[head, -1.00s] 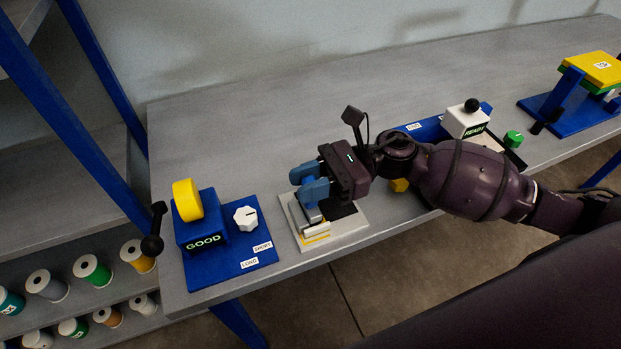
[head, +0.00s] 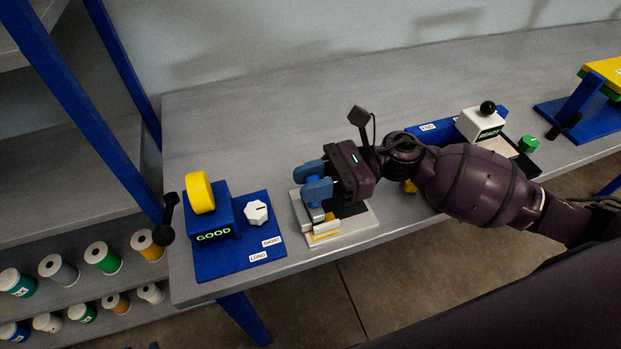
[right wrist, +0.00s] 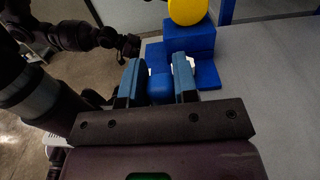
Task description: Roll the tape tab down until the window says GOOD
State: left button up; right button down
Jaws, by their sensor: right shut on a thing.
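A blue unit (head: 213,218) at the left end of the bench carries a yellow roll (head: 199,192). The dark window (head: 214,235) on its front says GOOD in green. My right gripper (head: 316,188) is over the white plate (head: 360,225), shut on a blue piece (right wrist: 160,87) that shows between its fingers in the right wrist view. A grey metal part shows below the fingers, by a white and yellow strip (head: 324,233). The fingers hide where they meet. The tape tab itself is not clear. A dark arm, probably my left, shows in the right wrist view; its jaws are unclear.
A white knob (head: 256,212) stands beside the window, by LONG and SHORT labels. A black-ended lever (head: 166,222) sticks out left. Spools fill the shelf at left. The bench behind is clear.

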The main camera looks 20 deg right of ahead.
pick_arm(q)
jog(key=shift+s+f+b, duration=0.15)
jog(key=shift+f+b, duration=0.15)
jog(key=shift+f, duration=0.25)
pick_arm(e)
jog(key=shift+d, duration=1.2)
pick_arm(q)
jog(key=shift+r, duration=0.1)
pick_arm(e)
jog(key=shift+r, duration=0.1)
pick_arm(q)
jog(key=r+p, duration=0.1)
jog(key=w+r+p, duration=0.1)
jog(key=r, duration=0.1)
jog(key=r+p, duration=0.1)
jog(key=shift+w+r, duration=0.25)
jog(key=shift+r, duration=0.15)
pick_arm(e)
notch_tip(320, 180, up, 7)
